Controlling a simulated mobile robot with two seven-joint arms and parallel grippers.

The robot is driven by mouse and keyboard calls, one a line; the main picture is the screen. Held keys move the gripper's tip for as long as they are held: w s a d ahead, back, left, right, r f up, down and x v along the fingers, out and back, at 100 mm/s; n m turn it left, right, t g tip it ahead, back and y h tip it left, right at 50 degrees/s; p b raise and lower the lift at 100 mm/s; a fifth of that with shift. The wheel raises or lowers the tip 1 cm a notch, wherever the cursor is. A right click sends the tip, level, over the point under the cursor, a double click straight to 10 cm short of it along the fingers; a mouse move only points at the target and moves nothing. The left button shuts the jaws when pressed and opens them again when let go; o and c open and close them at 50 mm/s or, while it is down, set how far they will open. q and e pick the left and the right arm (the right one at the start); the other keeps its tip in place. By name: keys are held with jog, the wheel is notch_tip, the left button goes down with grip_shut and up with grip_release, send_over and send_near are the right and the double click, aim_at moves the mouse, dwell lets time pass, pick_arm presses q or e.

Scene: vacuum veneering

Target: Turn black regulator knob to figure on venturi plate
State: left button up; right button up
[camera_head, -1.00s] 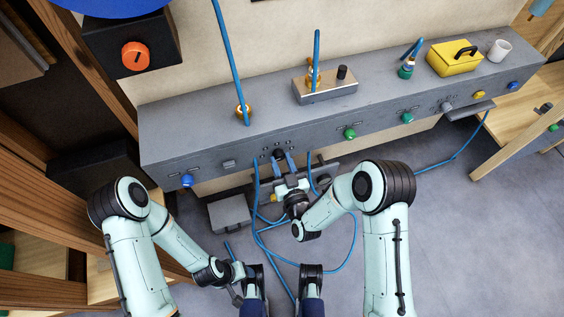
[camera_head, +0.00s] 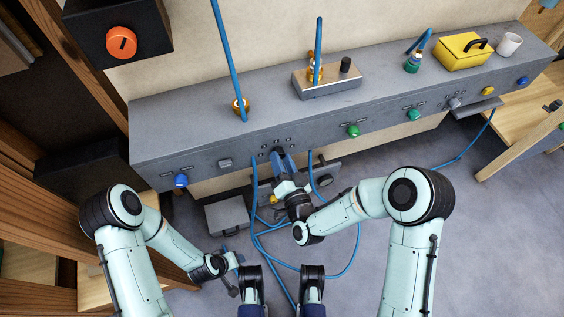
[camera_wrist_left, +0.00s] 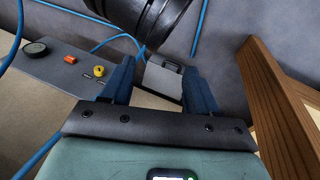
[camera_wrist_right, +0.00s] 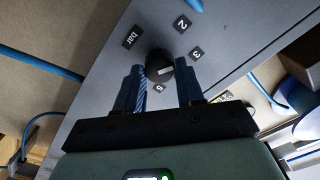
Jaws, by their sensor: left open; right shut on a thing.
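The black regulator knob (camera_wrist_right: 155,62) is on the grey front panel, with figure tags 2, 3 and 5 and a "bar" tag around it. A pale mark shows on its right half. My right gripper (camera_wrist_right: 161,72) is shut on the knob, one blue finger on each side; the right finger may hide another tag. In the head view this gripper (camera_head: 283,162) hides most of the knob. The metal plate (camera_head: 325,88) with a brass fitting and a small black knob stands on the bench top; no figure is readable on it. My left gripper (camera_wrist_left: 158,88) is open and empty, low at the left.
The long grey bench (camera_head: 215,120) carries blue hoses, a yellow box (camera_head: 460,54) and a white mug (camera_head: 508,45). Blue (camera_head: 181,181) and green (camera_head: 353,131) knobs line its front. A grey box (camera_head: 228,217) and looped hoses lie below, near my arms.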

pick_arm(q)
jog(key=shift+g, duration=0.3)
jog(key=shift+s+a+f+b, duration=0.25)
jog(key=shift+f+b, duration=0.2)
jog(key=shift+f, duration=0.3)
jog(key=shift+s+a+f+b, duration=0.1)
jog(key=shift+a+f+b, duration=0.25)
jog(key=shift+f, duration=0.35)
jog(key=shift+s+a+f+b, duration=0.2)
jog(key=shift+f+b, duration=0.3)
jog(key=shift+f, duration=0.25)
pick_arm(e)
jog(key=shift+f+m, duration=0.1)
jog(key=shift+m, duration=5.9)
jog(key=o, duration=1)
jog(key=shift+o, duration=0.2)
jog(key=shift+s, duration=0.1)
